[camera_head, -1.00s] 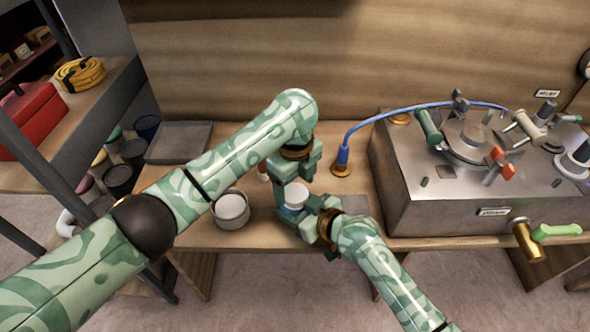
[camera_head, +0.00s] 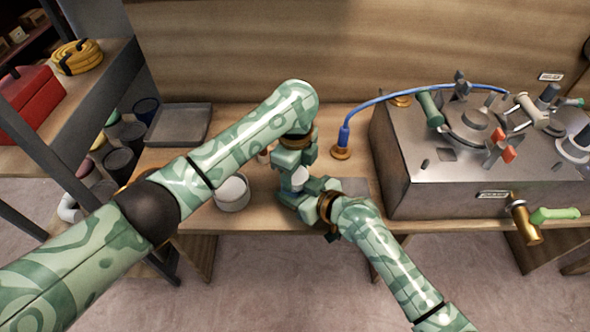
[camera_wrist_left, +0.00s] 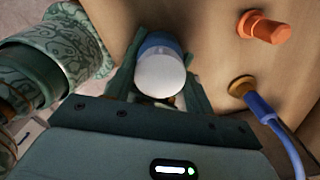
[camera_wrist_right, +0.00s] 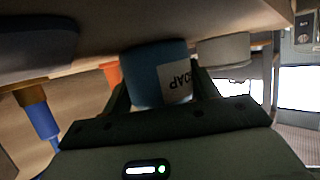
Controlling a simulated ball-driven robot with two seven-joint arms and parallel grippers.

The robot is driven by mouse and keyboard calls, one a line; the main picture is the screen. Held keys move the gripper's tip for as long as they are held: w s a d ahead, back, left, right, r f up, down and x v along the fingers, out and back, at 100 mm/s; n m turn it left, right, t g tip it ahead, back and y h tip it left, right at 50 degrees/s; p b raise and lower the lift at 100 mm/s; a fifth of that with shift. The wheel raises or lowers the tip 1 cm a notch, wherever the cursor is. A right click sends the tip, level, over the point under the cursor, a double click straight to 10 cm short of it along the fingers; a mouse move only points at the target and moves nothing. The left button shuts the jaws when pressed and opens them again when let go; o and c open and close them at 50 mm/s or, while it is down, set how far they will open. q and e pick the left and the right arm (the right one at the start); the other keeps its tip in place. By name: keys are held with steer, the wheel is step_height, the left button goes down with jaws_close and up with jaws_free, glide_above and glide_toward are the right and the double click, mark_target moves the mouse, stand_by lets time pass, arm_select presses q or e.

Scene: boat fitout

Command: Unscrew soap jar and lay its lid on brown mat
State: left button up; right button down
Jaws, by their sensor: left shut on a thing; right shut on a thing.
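The soap jar (camera_wrist_right: 160,76) is blue with a white SOAP label and stands between the fingers of my right gripper (camera_wrist_right: 163,92), which is shut on its body from the side. Its white lid (camera_wrist_left: 160,75) is on top, between the fingers of my left gripper (camera_wrist_left: 158,80), which is shut on it. In the head view the lid (camera_head: 299,174) shows only partly between both grippers. A flat dull grey-brown patch (camera_head: 355,187) lies on the table just right of the jar; I cannot tell whether it is the brown mat.
A round white-topped tub (camera_head: 232,194) stands left of the jar. A blue hose (camera_head: 346,130) rises from a brass fitting behind right. A metal-topped box (camera_head: 420,190) with valves fills the right. A grey tray (camera_head: 178,124) lies at the back left. An orange cylinder (camera_wrist_left: 265,27) is nearby.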

arm_select(q)
steer(key=shift+r, duration=0.15)
stand_by(0.5)
steer(key=shift+r, duration=0.95)
steer(key=shift+r, duration=2)
arm_select(e)
steer(key=shift+c, duration=1.6)
jaws_free()
